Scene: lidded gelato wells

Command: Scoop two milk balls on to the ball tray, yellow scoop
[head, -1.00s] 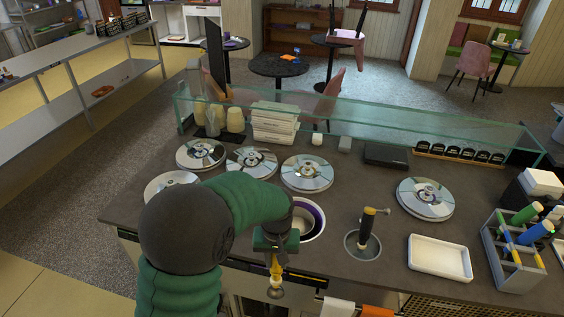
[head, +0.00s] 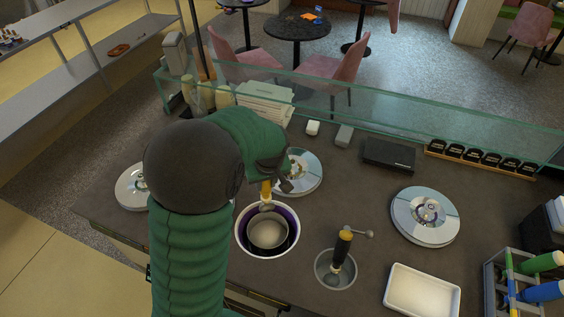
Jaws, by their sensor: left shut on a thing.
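My left gripper (head: 279,184) is shut on the yellow scoop (head: 266,190), whose yellow handle points down over the open well. My dark wrist and green arm hide part of the gripper. The open well (head: 239,240) has a white rim, a purple inner wall and a pale grey round area (head: 268,229) in the middle. I cannot tell whether the scoop touches what is inside, and no separate ball can be made out. The white rectangular ball tray (head: 422,292) looks empty at the lower right. My right gripper is not in view.
Another scoop with a black and yellow handle (head: 342,247) stands in a round metal well (head: 322,270) between open well and tray. Lidded wells (head: 425,216) lie on the counter. A glass guard (head: 400,113) runs behind. A rack with coloured handles (head: 500,290) is at the right.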

